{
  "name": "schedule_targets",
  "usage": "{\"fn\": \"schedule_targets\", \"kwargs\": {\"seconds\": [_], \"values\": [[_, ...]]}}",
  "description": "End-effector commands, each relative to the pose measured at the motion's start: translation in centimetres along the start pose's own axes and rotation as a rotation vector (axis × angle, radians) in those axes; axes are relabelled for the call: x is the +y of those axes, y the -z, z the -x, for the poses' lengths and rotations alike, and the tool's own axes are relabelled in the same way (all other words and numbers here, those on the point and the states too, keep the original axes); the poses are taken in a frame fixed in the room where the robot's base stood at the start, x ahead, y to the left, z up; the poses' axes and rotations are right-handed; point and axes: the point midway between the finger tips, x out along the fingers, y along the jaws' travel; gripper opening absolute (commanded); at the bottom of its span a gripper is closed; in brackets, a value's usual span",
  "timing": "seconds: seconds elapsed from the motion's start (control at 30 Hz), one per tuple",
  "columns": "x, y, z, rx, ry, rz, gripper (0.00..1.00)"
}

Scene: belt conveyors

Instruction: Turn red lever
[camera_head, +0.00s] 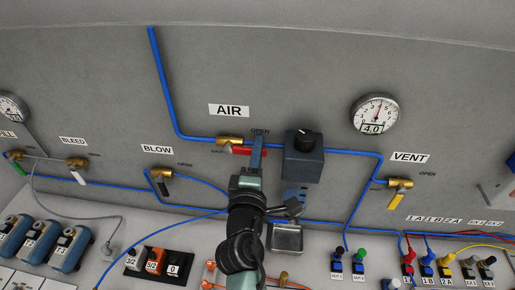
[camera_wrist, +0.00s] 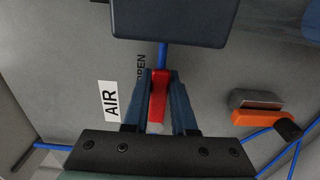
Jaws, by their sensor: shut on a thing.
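The red lever (camera_head: 241,151) belongs to the brass AIR valve (camera_head: 228,140) on the blue pipe. In the head view it lies roughly along the pipe, with its right end covered by my gripper (camera_head: 257,143). In the wrist view, the red lever (camera_wrist: 157,98) sits between the two blue fingers of my gripper (camera_wrist: 157,100), which is shut on it. The AIR label (camera_wrist: 111,101) shows left of the fingers, and an OPEN mark is partly hidden behind the left finger. The brass valve body is hidden in the wrist view.
A dark box with a knob (camera_head: 303,156) stands just right of my gripper. Other valves have a black BLOW lever (camera_head: 166,186), a white BLEED lever (camera_head: 78,177) and a yellow VENT lever (camera_head: 395,200). A gauge (camera_head: 375,114) hangs at right. The wall above the AIR label is clear.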

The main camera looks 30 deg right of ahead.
Motion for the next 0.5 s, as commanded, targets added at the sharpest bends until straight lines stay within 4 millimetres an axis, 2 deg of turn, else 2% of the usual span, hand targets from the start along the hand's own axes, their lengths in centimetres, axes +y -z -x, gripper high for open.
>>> {"fn": "schedule_targets", "kwargs": {"seconds": [0.4,0.43,0.5], "values": [[0.07,0.05,0.01,0.001,-0.002,0.014,0.0],[0.08,0.05,0.01,0.001,-0.002,0.014,0.27],[0.09,0.05,0.01,0.001,-0.002,0.013,0.39]]}}
